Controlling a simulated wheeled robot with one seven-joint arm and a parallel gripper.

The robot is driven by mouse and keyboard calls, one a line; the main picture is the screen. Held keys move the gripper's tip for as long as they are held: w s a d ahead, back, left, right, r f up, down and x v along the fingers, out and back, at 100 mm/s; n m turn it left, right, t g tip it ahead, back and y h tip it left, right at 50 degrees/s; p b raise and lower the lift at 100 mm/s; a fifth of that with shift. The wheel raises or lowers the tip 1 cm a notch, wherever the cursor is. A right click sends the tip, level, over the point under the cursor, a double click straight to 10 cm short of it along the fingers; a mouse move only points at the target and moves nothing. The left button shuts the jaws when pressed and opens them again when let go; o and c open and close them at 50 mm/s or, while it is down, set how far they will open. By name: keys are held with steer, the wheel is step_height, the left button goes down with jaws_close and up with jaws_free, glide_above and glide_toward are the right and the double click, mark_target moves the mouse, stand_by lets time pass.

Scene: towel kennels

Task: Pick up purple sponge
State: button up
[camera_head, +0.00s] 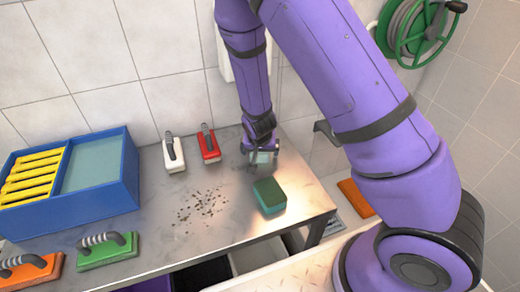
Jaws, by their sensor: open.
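No purple sponge shows in this view. A dark green block with a teal side (269,197), like a sponge, lies on the metal table (225,235) near its right end. My gripper (262,160) is open and points down over the table's back right part, behind the green block and apart from it. A small pale patch shows between its fingers; I cannot tell whether it is part of the gripper or something behind it. My arm hides part of the right side.
A blue tray (130,175) with yellow slats stands left. White (173,154), red (209,144), green (107,250) and orange (31,271) handled brushes lie on the table. Dark specks (200,203) lie mid-table. An orange piece (356,198) sits beyond the right edge. A tiled wall stands behind.

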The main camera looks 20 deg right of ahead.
steer(key=shift+w+f, duration=0.1)
steer(key=shift+f, duration=0.2)
steer(key=c, duration=1.1)
steer(key=shift+o, duration=0.2)
steer(key=shift+r, duration=0.1)
steer(key=shift+r, duration=0.8)
step_height(320, 180, up, 2)
steer(key=s+d, duration=0.2)
steer(key=d, duration=0.6)
steer(key=s+d, duration=0.3)
steer(key=d, duration=0.6)
steer(key=shift+d, duration=0.2)
steer(key=shift+f, duration=0.1)
